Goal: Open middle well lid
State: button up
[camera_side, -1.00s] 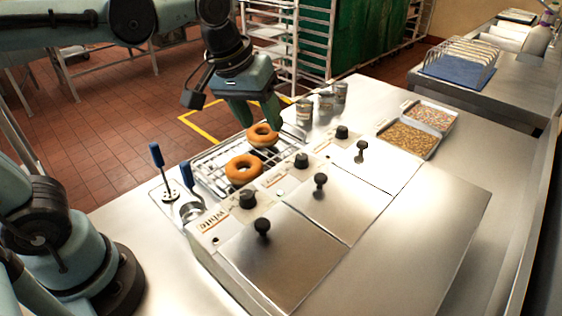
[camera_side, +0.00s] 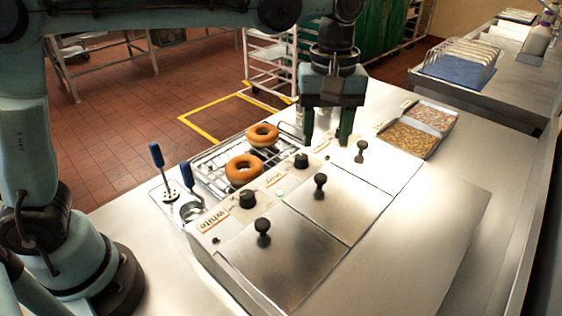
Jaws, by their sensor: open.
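The middle well lid (camera_side: 343,212) is a flat steel plate lying shut on the glaze unit, with a black knob (camera_side: 320,184) standing upright near its back-left edge. A steel lid with a black knob lies on each side: the white well's lid (camera_side: 275,262) at the lower left and the far lid (camera_side: 385,172) at the upper right. My gripper (camera_side: 326,142) points down with its two green fingers apart and empty. It is above and behind the middle lid's knob, near the dial row, and touches no knob that I can see.
Two donuts (camera_side: 244,169) sit on a wire rack (camera_side: 207,166) behind the unit. Two blue-handled tools (camera_side: 157,155) stand at the left. Trays of toppings (camera_side: 407,139) lie at the right. Black dials (camera_side: 247,199) line the unit's back edge. My gripper hides most of the cups.

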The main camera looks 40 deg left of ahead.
aim_at(321, 176)
notch_tip(321, 176, down, 8)
jog(key=shift+f, duration=0.25)
grip_shut()
dwell(0.5)
